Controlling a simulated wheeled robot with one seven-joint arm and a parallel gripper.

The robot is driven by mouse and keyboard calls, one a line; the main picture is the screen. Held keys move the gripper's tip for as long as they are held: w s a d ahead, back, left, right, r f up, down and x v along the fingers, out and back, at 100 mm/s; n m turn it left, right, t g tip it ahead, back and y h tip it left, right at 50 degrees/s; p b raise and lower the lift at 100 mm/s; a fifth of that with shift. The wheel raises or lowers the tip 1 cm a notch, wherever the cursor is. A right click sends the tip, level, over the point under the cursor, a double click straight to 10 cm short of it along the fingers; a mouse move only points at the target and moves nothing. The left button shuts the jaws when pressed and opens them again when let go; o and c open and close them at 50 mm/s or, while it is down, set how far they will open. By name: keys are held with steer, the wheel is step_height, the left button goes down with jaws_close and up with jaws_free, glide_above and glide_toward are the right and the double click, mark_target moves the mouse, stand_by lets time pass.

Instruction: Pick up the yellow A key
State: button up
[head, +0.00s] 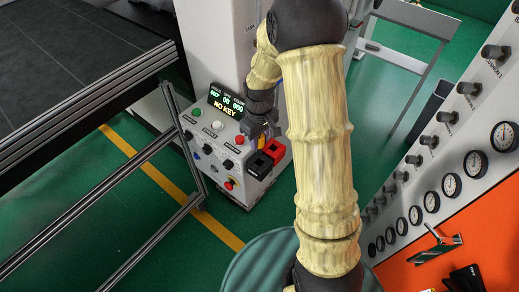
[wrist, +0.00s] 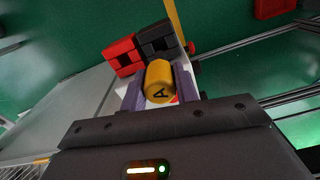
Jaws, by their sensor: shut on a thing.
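The yellow A key (wrist: 159,76) is a rounded yellow piece with a black letter A, seen close up in the wrist view. My gripper (wrist: 160,90) is shut on it, with one finger on each side. In the head view my gripper (head: 258,138) is at the right side of the control box (head: 222,160), and a bit of the yellow key (head: 264,142) shows below it. A red block (head: 274,151) and a black block (head: 259,165) with square openings are just below. Whether the key touches anything beneath is hidden.
The control box carries knobs, buttons and a display (head: 225,103) reading NO KEY. Metal rails (head: 90,100) run along the left. A white panel with several gauges (head: 431,201) stands at the right, above an orange surface (head: 420,270).

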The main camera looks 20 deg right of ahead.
step_height(320, 180, up, 2)
steer(key=shift+r, duration=0.1)
stand_by(0.6)
steer(key=shift+r+p, duration=2.15)
steer(key=shift+r, duration=0.6)
steer(key=shift+f, duration=0.1)
steer(key=f+m+b, duration=0.1)
steer(key=f+m, duration=0.1)
steer(key=f, duration=0.1)
steer(key=f+m+b, duration=0.2)
steer(key=m, duration=0.1)
steer(key=f+m+b, duration=0.1)
steer(key=f+m, duration=0.1)
steer(key=f, duration=0.1)
steer(key=shift+w+f+m+b, duration=0.3)
steer(key=shift+m, duration=0.1)
steer(key=shift+f+m, duration=0.3)
steer(key=shift+m, duration=0.2)
